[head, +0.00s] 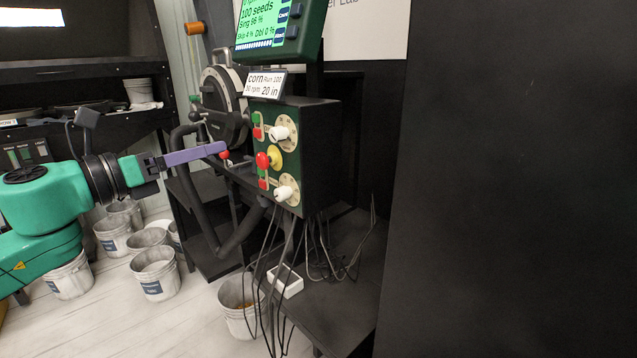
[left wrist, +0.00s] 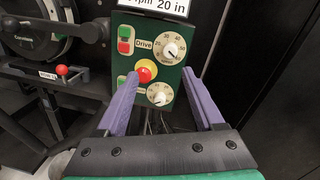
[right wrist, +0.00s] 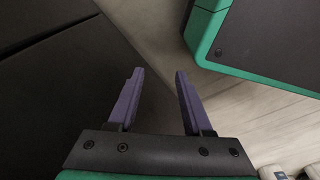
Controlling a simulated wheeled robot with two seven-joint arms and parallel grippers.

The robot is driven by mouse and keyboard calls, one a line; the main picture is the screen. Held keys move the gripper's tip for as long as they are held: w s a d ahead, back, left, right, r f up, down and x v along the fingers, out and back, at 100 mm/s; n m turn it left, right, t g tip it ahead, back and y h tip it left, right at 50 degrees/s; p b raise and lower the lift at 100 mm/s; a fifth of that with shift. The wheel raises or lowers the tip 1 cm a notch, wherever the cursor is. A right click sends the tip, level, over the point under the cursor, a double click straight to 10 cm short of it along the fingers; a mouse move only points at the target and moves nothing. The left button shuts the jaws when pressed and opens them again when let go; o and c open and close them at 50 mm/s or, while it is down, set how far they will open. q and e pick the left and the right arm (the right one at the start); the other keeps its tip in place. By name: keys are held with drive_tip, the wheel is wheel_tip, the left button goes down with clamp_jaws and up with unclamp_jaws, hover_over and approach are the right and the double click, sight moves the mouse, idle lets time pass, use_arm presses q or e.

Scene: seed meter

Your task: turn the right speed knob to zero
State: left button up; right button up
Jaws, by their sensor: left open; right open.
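A dark green control box in the head view (head: 310,150) carries two white speed knobs on cream dials, an upper knob (head: 279,133) and a lower knob (head: 283,193). In the left wrist view the upper knob (left wrist: 171,50) is beside the word "Drive", and the lower knob (left wrist: 159,98) shows between my fingers. The label naming a right knob is not readable. My left gripper (head: 222,148) is open and empty, in front of the box, its fingers pointing at it, apart from both knobs. My right gripper (right wrist: 159,74) is open and empty, away from the box.
A red and yellow stop button (left wrist: 146,72) sits between the knobs, with green and red push buttons at left. A red-balled lever (left wrist: 62,70) is left of the box. Cables (head: 275,275) hang below. A dark panel (head: 510,180) fills the right.

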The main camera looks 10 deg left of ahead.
use_arm(q)
drive_tip(key=s+d+m, duration=0.1)
drive_tip(key=d, duration=0.1)
use_arm(e)
drive_tip(key=s+d+f+p, duration=0.25)
drive_tip(key=s+p, duration=0.55)
drive_tip(key=s, duration=0.4)
use_arm(q)
drive_tip(key=p, duration=0.8)
approach(273, 137)
drive_tip(key=shift+m+g+h, duration=0.3)
drive_tip(key=w, duration=0.1)
drive_tip(key=w+d+r, duration=0.1)
drive_tip(key=w+d, duration=0.1)
drive_tip(key=shift+w+d+r, duration=0.25)
drive_tip(key=shift+w+r, duration=0.1)
drive_tip(key=shift+r, duration=0.05)
drive_tip(key=w+d, duration=0.1)
drive_tip(key=w+d+f+p, duration=0.1)
drive_tip(key=w, duration=0.1)
drive_tip(key=w+d, duration=0.1)
drive_tip(key=shift+w+f, duration=0.3)
drive_tip(key=shift+f, duration=0.05)
drive_tip(key=shift+a, duration=0.1)
clamp_jaws()
use_arm(e)
wheel_tip(273, 137, up, 10)
drive_tip(key=shift+w+n, duration=0.3)
